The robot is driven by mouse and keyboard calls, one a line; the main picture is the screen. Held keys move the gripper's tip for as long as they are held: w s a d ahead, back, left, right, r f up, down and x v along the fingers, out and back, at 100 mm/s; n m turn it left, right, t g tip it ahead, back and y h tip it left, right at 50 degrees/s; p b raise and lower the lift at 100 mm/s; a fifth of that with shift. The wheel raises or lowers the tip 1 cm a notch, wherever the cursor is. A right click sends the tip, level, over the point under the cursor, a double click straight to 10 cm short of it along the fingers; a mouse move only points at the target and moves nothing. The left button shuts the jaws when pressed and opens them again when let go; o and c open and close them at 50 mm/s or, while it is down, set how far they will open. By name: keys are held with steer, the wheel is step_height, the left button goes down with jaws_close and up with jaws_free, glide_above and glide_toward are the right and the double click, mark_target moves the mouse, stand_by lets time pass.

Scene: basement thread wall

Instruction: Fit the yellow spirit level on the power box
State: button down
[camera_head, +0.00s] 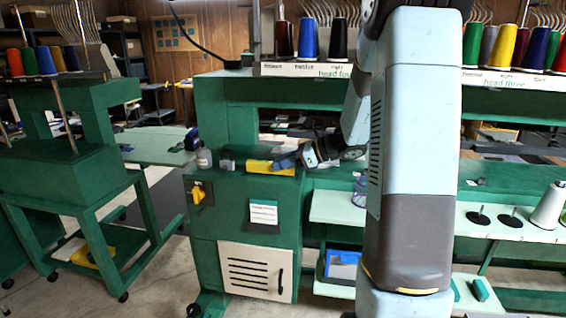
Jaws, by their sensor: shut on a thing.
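The yellow spirit level (262,167) is a short yellow bar at the top of the green power box (230,215). My gripper (282,162) is at the right end of the level and is shut on it. Its fingers are small here and partly hidden. The level looks about horizontal, close over the box's top; I cannot tell whether it touches. The power box has a yellow switch (201,193), a white label (264,212) and a white vented panel (257,272) on its front.
A small grey jar (204,158) and a dark block (227,160) stand left of the level. Thread cones (308,38) line the rack above. A green shelf with a white cone (549,207) is at right. Open floor lies left of the box.

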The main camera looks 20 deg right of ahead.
steer(key=shift+f, duration=0.25)
stand_by(0.5)
steer(key=c, duration=0.7)
jaws_free()
steer(key=shift+c, duration=0.2)
steer(key=v, duration=1.4)
steer(key=s+a+r+n+g+h, duration=0.3)
steer(key=s+a+n+g+h, duration=0.1)
steer(key=s+a+n, duration=0.7)
steer(key=s+a+r+n+t+h, duration=0.2)
steer(key=s+n+h, duration=0.5)
steer(key=s+n, duration=0.6)
steer(key=shift+a+t+h, duration=0.4)
steer(key=shift+a, duration=0.25)
